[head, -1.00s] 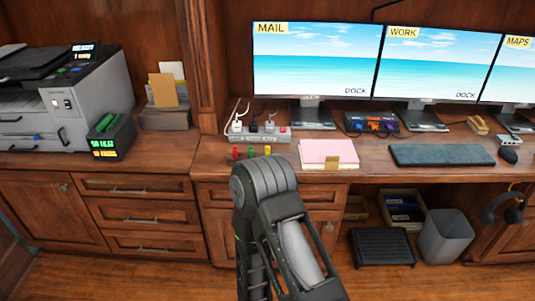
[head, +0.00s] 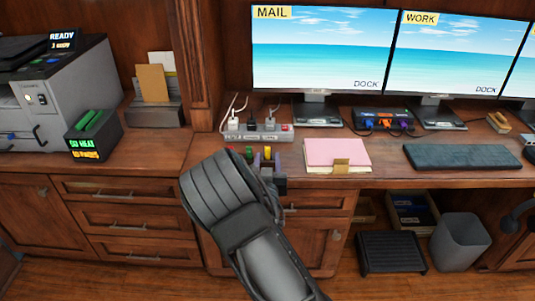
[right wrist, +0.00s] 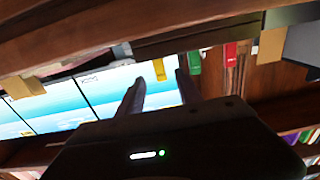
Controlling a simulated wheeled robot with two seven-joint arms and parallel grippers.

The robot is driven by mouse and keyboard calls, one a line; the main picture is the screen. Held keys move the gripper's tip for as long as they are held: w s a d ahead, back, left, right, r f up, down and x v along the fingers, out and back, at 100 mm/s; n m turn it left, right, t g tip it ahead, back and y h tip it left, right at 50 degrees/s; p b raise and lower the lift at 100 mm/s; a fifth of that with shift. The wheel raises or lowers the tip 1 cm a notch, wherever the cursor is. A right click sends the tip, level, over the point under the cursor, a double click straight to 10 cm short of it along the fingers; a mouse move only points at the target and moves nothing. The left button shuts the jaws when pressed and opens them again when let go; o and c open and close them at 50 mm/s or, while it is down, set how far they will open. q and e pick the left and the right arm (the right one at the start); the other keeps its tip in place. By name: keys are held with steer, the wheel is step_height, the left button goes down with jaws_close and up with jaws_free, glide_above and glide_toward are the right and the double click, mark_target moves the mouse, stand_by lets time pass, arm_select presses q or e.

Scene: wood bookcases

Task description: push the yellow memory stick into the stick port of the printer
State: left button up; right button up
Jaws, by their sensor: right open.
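The yellow memory stick (head: 267,152) stands upright at the front edge of the desk, to the right of a green stick (head: 249,153) and a red stick (head: 231,152). My right gripper (head: 267,163) is open, with its fingers at the yellow stick. In the right wrist view, the yellow stick (right wrist: 159,69) shows between the two fingertips (right wrist: 161,77), which look apart from it; the exact depth is hard to tell. The grey printer (head: 75,90) stands on the left cabinet. A small panel (head: 42,99) shows on its front; the port itself is too small to make out. My left gripper is out of view.
Behind the sticks is a power strip (head: 258,134) with plugs. A pink notebook (head: 335,153) lies to their right.

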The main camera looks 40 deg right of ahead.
steer(key=shift+w+d+f, duration=0.1)
steer(key=shift+x, duration=1.2)
steer(key=x, duration=0.5)
steer(key=shift+w+p, duration=0.15)
steer(key=shift+p, duration=0.2)
steer(key=shift+c, duration=0.3)
jaws_close()
